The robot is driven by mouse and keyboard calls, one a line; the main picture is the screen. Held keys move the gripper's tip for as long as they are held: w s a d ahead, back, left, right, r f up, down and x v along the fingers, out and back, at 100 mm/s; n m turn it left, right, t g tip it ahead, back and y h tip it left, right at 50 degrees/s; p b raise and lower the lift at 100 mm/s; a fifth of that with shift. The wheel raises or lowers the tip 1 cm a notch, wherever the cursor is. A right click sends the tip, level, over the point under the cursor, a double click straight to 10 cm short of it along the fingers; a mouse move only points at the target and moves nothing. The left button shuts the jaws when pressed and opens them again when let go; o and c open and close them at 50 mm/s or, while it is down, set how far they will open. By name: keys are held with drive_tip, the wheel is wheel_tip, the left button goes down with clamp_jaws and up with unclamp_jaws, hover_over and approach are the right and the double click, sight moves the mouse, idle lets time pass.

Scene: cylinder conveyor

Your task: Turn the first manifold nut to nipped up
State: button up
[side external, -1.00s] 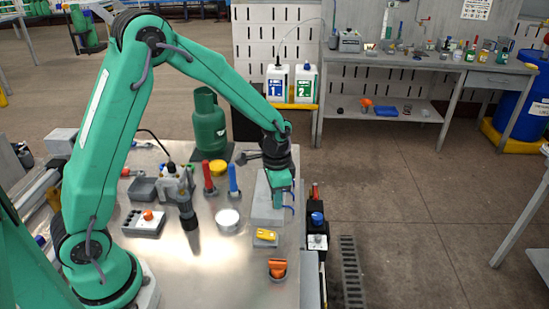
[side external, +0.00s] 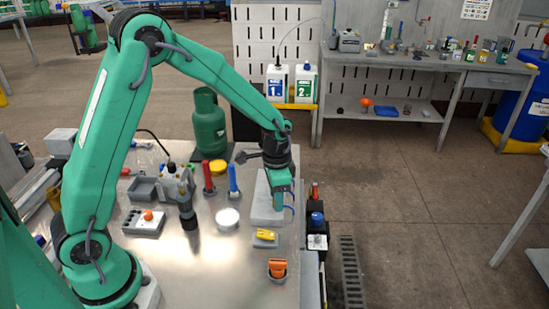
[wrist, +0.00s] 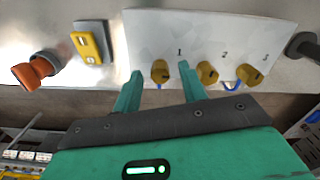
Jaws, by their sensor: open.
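The manifold (wrist: 215,25) is a pale block with a row of brass-yellow nuts marked 1, 2 and 3 in the wrist view. The first manifold nut (wrist: 160,70) is under the number 1, with a dark slot or mark on its face. The second (wrist: 207,72) and third (wrist: 250,77) nuts are to its right. My gripper (wrist: 159,73) is open, with one finger on each side of the first nut; contact cannot be told. In the side view my gripper (side external: 279,200) hangs over the manifold (side external: 261,200), hiding the nuts.
A yellow item on a grey block (side external: 265,237) and an orange piece in a dark holder (side external: 277,269) stand nearer the camera. A white round dish (side external: 228,218) and red and blue upright tools (side external: 233,180) stand left. Blue hoses (wrist: 240,85) hang by the nuts.

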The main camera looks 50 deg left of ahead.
wheel_tip(320, 180, up, 7)
drive_tip(key=shift+r, duration=0.3)
idle(0.5)
drive_tip(key=s+a+r+n+t, duration=0.1)
drive_tip(key=s+r+n+t, duration=0.1)
drive_tip(key=s+r, duration=0.4)
drive_tip(key=s+r+n+t, duration=0.3)
drive_tip(key=s+r, duration=0.3)
drive_tip(key=s, duration=0.8)
drive_tip(key=shift+s+a+r+n+t, duration=0.2)
drive_tip(key=shift+a+r+n+t, duration=0.1)
drive_tip(key=shift+a+r+n, duration=0.15)
idle(0.7)
